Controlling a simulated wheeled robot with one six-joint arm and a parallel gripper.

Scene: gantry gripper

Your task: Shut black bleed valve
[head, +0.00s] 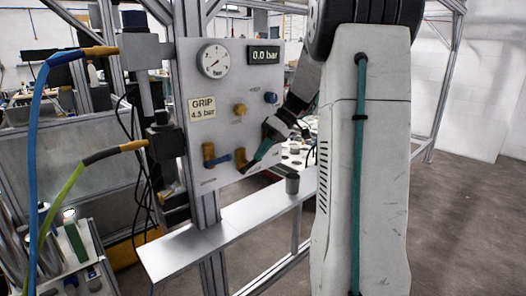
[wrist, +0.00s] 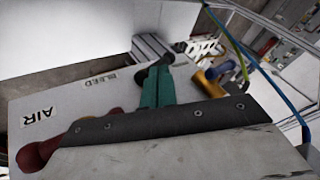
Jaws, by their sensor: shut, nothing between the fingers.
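The grey valve panel (head: 222,100) stands left of my arm in the head view, and it also shows tilted in the wrist view (wrist: 70,97). My gripper (head: 250,165), with teal fingers, is at the panel's lower right. It is shut and empty. In the wrist view its fingers (wrist: 158,72) lie together, pointing up the picture, just right of the BLEED label (wrist: 103,80). A yellow fitting with a blue lever (head: 224,158) sits just left of the fingertips in the head view.
The panel carries a gauge (head: 214,61), a display (head: 264,56) reading 0.0 bar, a yellow knob (head: 240,109) and a blue knob (head: 270,97). A metal shelf (head: 225,232) runs below. A small grey cylinder (head: 292,183) stands on it. Hoses hang at left.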

